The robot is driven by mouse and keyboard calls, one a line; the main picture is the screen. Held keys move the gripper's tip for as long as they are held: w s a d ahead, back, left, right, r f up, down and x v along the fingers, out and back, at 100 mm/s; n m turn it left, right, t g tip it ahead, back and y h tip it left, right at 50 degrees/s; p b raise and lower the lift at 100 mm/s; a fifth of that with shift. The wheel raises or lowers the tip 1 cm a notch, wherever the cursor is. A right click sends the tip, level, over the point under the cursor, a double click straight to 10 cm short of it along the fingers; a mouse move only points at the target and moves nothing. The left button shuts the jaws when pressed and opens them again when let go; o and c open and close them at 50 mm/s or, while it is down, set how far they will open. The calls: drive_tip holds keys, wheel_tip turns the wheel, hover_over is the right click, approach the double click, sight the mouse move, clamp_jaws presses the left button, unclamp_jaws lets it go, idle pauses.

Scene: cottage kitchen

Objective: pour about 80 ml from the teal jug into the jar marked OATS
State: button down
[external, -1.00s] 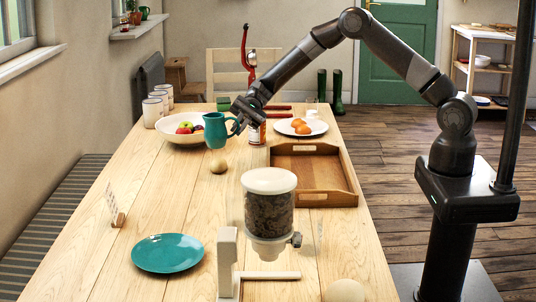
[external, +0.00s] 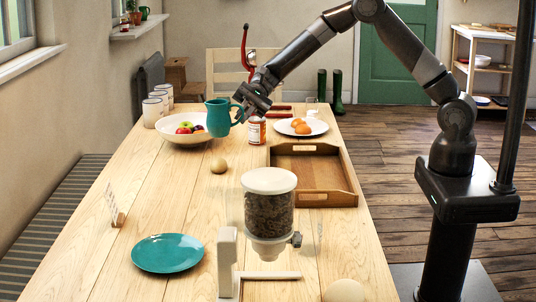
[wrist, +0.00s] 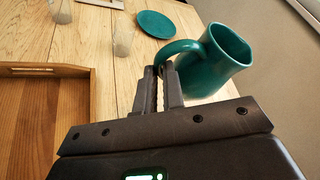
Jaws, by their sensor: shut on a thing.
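The teal jug (external: 218,120) is held up above the table near the fruit bowl, roughly upright in the external view. My gripper (external: 240,112) is shut on its handle. In the wrist view, the fingers (wrist: 162,78) close on the handle, with the jug's body (wrist: 210,62) to their right. The jug's contents cannot be made out. Several white jars (external: 152,112) with dark rims stand at the far left of the table, behind the fruit bowl. Their markings are too small to read, so I cannot tell which is OATS.
A white fruit bowl (external: 180,139) stands left of the jug, and a labelled bottle (external: 256,131) stands to its right. A wooden tray (external: 346,176), a plate with orange fruit (external: 316,124), a round ball (external: 219,166), a dispenser (external: 269,205) and a teal plate (external: 168,253) are around.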

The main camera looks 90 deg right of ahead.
drive_tip(key=s+a+f, duration=0.2)
drive_tip(key=s+a, duration=1.7)
drive_tip(key=a, duration=0.3)
wheel_tip(320, 180, down, 11)
drive_tip(key=shift+w+r, duration=0.1)
drive_tip(key=shift+r, duration=0.05)
drive_tip(key=shift+w, duration=0.1)
drive_tip(key=w+r+m+g+h, duration=0.1)
drive_tip(key=w+r+m+g, duration=0.4)
drive_tip(key=w+r, duration=0.1)
drive_tip(key=shift+w+a+r+p, duration=0.2)
drive_tip(key=shift+w+r+p, duration=0.1)
drive_tip(key=shift+r, duration=0.5)
drive_tip(key=shift+w+r+m+g+p, duration=0.3)
drive_tip(key=shift+w+r+m+g, duration=0.1)
drive_tip(key=shift+r+m+g, duration=0.25)
idle(0.7)
